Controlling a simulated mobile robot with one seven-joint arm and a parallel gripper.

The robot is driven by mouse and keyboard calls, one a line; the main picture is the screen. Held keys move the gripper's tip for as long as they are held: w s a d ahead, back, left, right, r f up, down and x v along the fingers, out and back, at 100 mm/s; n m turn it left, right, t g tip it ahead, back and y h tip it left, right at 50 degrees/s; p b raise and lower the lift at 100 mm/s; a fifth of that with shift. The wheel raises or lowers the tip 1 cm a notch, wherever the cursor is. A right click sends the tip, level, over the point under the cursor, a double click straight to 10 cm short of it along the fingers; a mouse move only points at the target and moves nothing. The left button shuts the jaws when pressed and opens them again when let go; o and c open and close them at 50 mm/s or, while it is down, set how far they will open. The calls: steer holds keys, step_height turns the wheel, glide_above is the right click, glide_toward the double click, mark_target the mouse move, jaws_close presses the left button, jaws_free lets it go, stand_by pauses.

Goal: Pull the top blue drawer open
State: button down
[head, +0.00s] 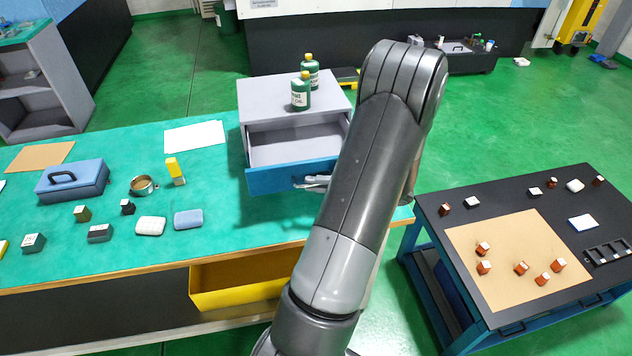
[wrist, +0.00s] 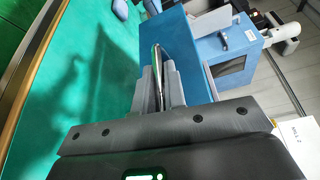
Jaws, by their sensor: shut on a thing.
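The grey drawer cabinet (head: 255,98) stands on the teal bench in the head view. Its blue drawer front (head: 268,179) stands out from the body, and the drawer is open, with its grey inside showing and nothing seen in it. My gripper (head: 314,182) is at the right part of this front, partly hidden by my arm. In the wrist view the blue front (wrist: 192,38) lies ahead of my gripper (wrist: 158,82). The fingers are shut on a thin metal handle (wrist: 157,62) on that front.
Two green bottles (head: 300,94) stand on the cabinet top. A blue toolbox (head: 72,181), a blue-grey block (head: 188,219) and small parts lie on the bench to the left. A yellow bin (head: 235,295) is below the bench edge. A black-topped cart (head: 440,192) stands right.

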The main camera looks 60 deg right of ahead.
steer(key=c, duration=1.5)
jaws_free()
steer(key=v, duration=1.1)
steer(key=shift+f, duration=0.1)
steer(key=shift+w, duration=0.1)
steer(key=w+a+r+n+g+y, duration=0.1)
steer(key=w+a+r+n+g, duration=0.25)
steer(key=w+a+g, duration=0.4)
steer(key=w+a+r+n+g+y, duration=0.1)
steer(key=w+a+r+n+g, duration=0.3)
steer(key=w+a, duration=0.6)
steer(key=s+a+r+n+h, duration=0.1)
steer(key=a+r+n+h, duration=0.1)
steer(key=a, duration=0.6)
steer(key=s+a+r+n+t+h, duration=0.1)
steer(key=s+a+r+n+h, duration=0.1)
steer(key=a+r, duration=0.3)
steer(key=s+a+r+n+h, duration=0.1)
steer(key=a+r+n+h, duration=0.2)
steer(key=a, duration=0.9)
steer(key=shift+s+a+r+n+t+h, duration=0.1)
steer(key=shift+s+r+n+t+h, duration=0.1)
steer(key=shift+n+h, duration=0.15)
steer(key=shift+s+a+r+n+t+h, duration=0.1)
steer(key=shift+a+r+n+h, duration=0.1)
steer(key=shift+h, duration=0.25)
